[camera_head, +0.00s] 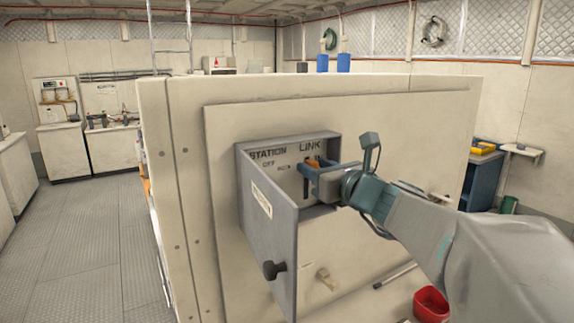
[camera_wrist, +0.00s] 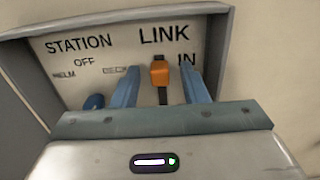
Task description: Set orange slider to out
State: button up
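The orange slider (camera_wrist: 160,74) sits at the top of the visible part of a dark upright slot, under the word LINK and beside the word IN. It also shows in the head view (camera_head: 313,162), partly covered by my gripper. My gripper (camera_wrist: 162,73) has its two blue fingers apart, one on each side of the slider, with a visible gap on both sides. In the head view my gripper (camera_head: 318,169) reaches into the open grey box (camera_head: 322,142). The lower end of the slot is hidden behind my gripper in the wrist view.
A blue knob (camera_wrist: 94,102) under STATION is close left of my left finger. The box door (camera_head: 268,232) hangs open on the left with a black knob (camera_head: 274,269). A small beige handle (camera_head: 326,279) and a red bin (camera_head: 431,304) are below.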

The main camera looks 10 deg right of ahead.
aim_at(306, 194)
jog(key=shift+w+a, duration=0.1)
jog(key=shift+w, duration=0.05)
grip_shut()
notch_tip(306, 194, down, 8)
jog(key=b, duration=0.8)
jog(key=shift+r, duration=0.2)
grip_release()
jog(key=v, duration=1.4)
jog(key=shift+b, duration=0.45)
jog(key=shift+w, duration=0.1)
